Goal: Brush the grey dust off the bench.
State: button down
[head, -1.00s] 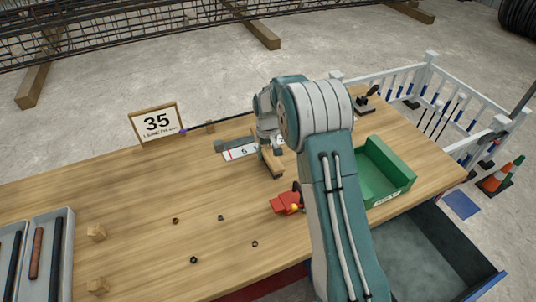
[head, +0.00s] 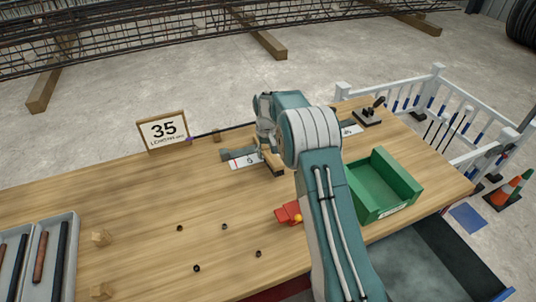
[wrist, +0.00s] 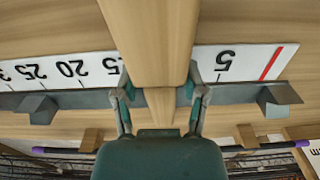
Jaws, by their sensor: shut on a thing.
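The bench (head: 130,215) is a light wooden top filling the middle of the head view. My gripper (head: 266,145) is over its far side, beside the white number strip (head: 245,162). It is shut on a wooden brush (head: 272,163). In the wrist view the brush (wrist: 150,40) is a plain wooden block between the fingers of my gripper (wrist: 160,95), covering part of the strip. Its bristles are not visible, and I cannot tell whether it touches the bench. I cannot make out grey dust in either view; my arm hides part of the bench.
A green bin (head: 383,185) and a red object (head: 288,213) stand near my arm.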

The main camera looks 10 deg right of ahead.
aim_at(272, 159)
jog(key=shift+s+d+r, duration=0.1)
jog(key=shift+s+d, duration=0.1)
jog(key=shift+s, duration=0.95)
jog(key=shift+s+d+r, duration=0.1)
jog(key=shift+s+d, duration=0.1)
jog(key=shift+s, duration=0.9)
jog(key=shift+s+d, duration=0.2)
jog(key=shift+s, duration=0.95)
jog(key=shift+a+f, duration=0.15)
jog(key=shift+a, duration=0.25)
jog(key=shift+w+a+f, duration=0.1)
jog(key=shift+w+a, duration=0.1)
jog(key=shift+w, duration=0.7)
jog(key=shift+w+a+f, duration=0.1)
jog(key=shift+w+a, duration=0.05)
jog(key=shift+w, duration=0.75)
jog(key=shift+w+a, duration=0.2)
jog(key=shift+w, duration=0.6)
jog(key=shift+w+a, duration=0.15)
jog(key=shift+w, duration=0.65)
jog(key=shift+r, duration=0.15)
